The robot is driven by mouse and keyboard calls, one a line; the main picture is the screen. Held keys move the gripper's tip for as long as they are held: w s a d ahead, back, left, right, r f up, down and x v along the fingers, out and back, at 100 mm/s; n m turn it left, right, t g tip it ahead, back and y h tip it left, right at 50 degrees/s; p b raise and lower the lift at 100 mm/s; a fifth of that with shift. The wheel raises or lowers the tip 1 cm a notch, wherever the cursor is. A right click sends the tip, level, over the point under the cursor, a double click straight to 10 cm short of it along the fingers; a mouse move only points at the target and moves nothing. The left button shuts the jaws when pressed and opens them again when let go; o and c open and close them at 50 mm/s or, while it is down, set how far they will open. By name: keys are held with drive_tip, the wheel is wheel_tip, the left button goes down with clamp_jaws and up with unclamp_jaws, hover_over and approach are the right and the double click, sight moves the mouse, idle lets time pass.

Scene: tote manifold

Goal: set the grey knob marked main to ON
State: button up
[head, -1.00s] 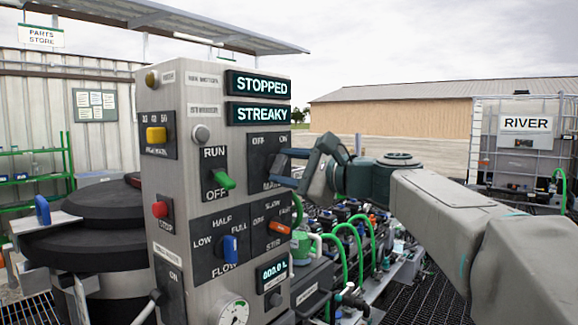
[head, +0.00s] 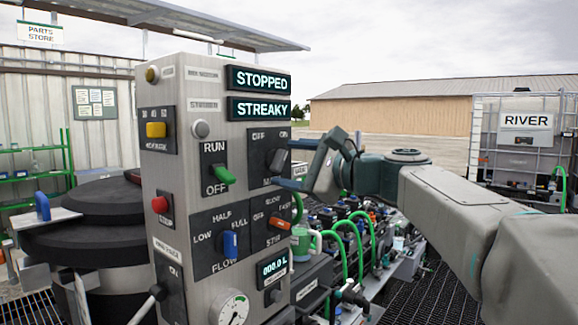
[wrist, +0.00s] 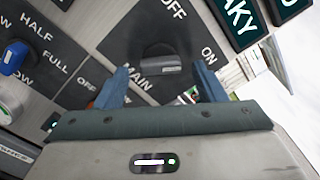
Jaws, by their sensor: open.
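The grey knob marked MAIN (head: 278,160) sits on a dark plate on the right side of the control panel. In the wrist view the knob (wrist: 159,66) shows between my fingertips, with OFF above it, ON to its right and MAIN below. Its bar lies roughly level there, in line with ON. In the head view it tilts up to the right. My gripper (head: 286,164) is open, with one blue finger above the knob and one below. In the wrist view the gripper (wrist: 160,78) has a finger on each side. I cannot tell whether they touch it.
A green RUN/OFF lever (head: 224,175), a blue flow knob (head: 230,245) and an orange stir knob (head: 279,222) are close by. Displays read STOPPED (head: 259,79) and STREAKY (head: 259,108). Green hoses (head: 352,240) stand below my arm.

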drive_tip(key=b+v, duration=0.3)
drive_tip(key=v, duration=0.9)
drive_tip(key=shift+s+d, duration=0.25)
drive_tip(key=shift+s, duration=0.1)
wheel_tip(320, 180, down, 15)
drive_tip(key=s+a+n+g+h, duration=0.2)
drive_tip(key=n+g+h, duration=0.1)
drive_tip(key=h, duration=0.1)
drive_tip(key=s+d+f+n+g+h, duration=0.2)
drive_tip(key=s+f+n+h, duration=0.3)
drive_tip(key=f, duration=0.8)
drive_tip(key=s+d+f+n+g+h, duration=0.2)
drive_tip(key=s+d+f+n+h, duration=0.3)
drive_tip(key=s+f, duration=0.5)
wheel_tip(320, 180, down, 4)
drive_tip(key=shift+s+f+n+g, duration=0.15)
drive_tip(key=shift+n+g, duration=0.25)
drive_tip(key=shift+n, duration=0.6)
